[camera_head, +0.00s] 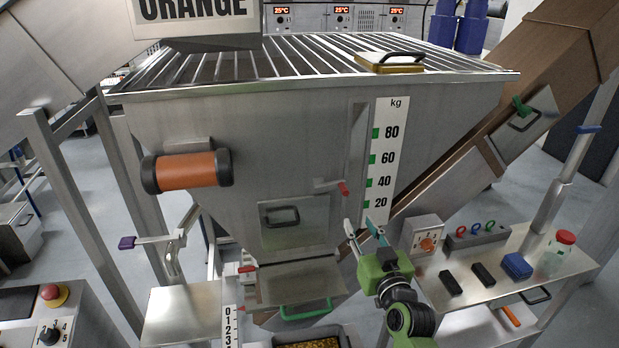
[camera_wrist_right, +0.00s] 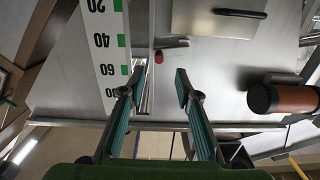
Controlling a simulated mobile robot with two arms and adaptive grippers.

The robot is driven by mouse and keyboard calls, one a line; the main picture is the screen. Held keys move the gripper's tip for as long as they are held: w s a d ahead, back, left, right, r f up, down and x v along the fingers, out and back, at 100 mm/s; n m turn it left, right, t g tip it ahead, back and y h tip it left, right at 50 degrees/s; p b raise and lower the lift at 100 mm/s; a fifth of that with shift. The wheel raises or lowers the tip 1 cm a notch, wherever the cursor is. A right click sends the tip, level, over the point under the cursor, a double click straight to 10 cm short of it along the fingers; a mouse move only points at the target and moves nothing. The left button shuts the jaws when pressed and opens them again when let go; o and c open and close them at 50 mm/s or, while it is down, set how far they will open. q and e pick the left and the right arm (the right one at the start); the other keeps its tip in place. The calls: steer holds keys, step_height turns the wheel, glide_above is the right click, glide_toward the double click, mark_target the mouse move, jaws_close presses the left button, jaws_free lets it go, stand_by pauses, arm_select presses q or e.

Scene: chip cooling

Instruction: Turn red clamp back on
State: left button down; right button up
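A metal clamp with a red tip (camera_head: 343,188) sits on the front of the steel hopper (camera_head: 270,125), left of the kg scale. It also shows in the right wrist view, where its red end (camera_wrist_right: 158,58) lies just beyond the fingertips. A second small red-handled part (camera_head: 247,268) is lower down, beside the hopper's outlet. My right gripper (camera_head: 361,228) is open and empty, below and slightly right of the upper red tip. In the wrist view its two fingers (camera_wrist_right: 158,84) are apart, and nothing is between them. My left gripper is not in view.
The kg scale (camera_head: 385,160) and a hatch with a black handle (camera_head: 280,216) flank the clamp. An orange cylinder (camera_head: 187,171) sticks out at left. A bin (camera_head: 308,344) stands below.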

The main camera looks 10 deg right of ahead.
mark_target(347, 196)
steer(key=w+b, duration=0.2)
steer(key=w, duration=0.2)
steer(key=w+b, duration=0.1)
steer(key=w, duration=0.3)
steer(key=w+r+b, duration=0.1)
steer(key=w+b, duration=0.1)
steer(key=w, duration=0.2)
steer(key=shift+a+b, duration=0.1)
steer(key=shift+b, duration=0.2)
steer(key=shift+w, duration=0.75)
steer(key=shift+r, duration=0.1)
steer(key=shift+s, duration=0.1)
jaws_close()
